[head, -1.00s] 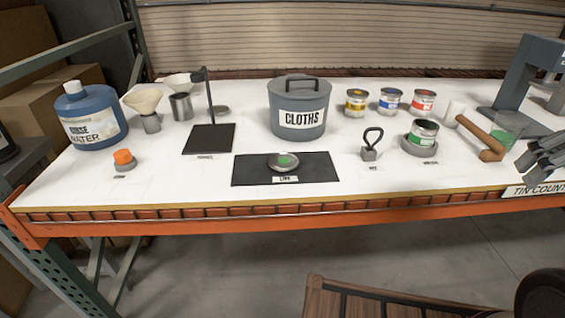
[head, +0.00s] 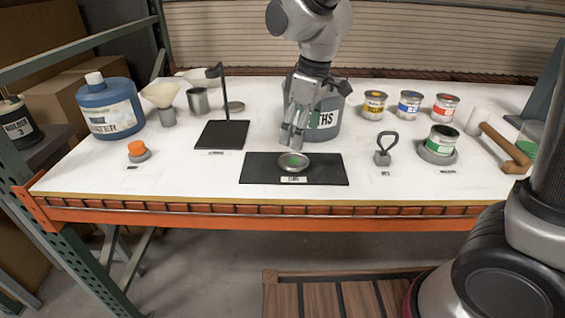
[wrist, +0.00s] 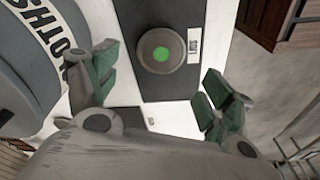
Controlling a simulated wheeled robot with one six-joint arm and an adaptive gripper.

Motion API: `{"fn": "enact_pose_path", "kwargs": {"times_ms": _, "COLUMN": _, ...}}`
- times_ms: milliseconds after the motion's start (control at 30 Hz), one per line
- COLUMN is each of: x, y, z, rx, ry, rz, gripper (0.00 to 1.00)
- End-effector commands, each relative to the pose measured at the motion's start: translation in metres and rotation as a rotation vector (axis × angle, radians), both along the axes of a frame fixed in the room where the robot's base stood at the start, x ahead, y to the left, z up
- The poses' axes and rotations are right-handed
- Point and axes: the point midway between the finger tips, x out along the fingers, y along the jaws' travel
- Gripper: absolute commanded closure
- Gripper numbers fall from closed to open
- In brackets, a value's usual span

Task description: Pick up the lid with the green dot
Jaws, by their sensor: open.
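The lid with the green dot (head: 293,162) lies flat on a black mat (head: 330,172) near the front edge of the table. It also shows in the wrist view (wrist: 162,48), round and grey with the green dot in its middle. My gripper (head: 292,142) hangs over the table just behind and above the lid, pointing down. In the wrist view my gripper (wrist: 150,92) has its fingers spread wide and empty. The lid lies beyond the fingertips there, between their lines and not touched.
The grey CLOTHS bin (head: 328,118) stands close behind my gripper. A looped tool (head: 384,150) and a green-labelled tin (head: 442,139) stand to the right. A black stand (head: 221,134) is to the left. The mat around the lid is clear.

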Motion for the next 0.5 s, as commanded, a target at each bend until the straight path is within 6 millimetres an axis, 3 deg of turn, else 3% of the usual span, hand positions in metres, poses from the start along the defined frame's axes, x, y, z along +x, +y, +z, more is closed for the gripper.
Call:
{"fn": "enact_pose_path", "kwargs": {"times_ms": 267, "x": 0.001, "y": 0.003, "z": -0.026, "rx": -0.002, "ry": -0.003, "rz": 0.023, "gripper": 0.18}}
{"fn": "enact_pose_path", "kwargs": {"times_ms": 500, "x": 0.001, "y": 0.009, "z": -0.062, "rx": -0.003, "ry": -0.002, "rz": 0.022, "gripper": 0.18}}
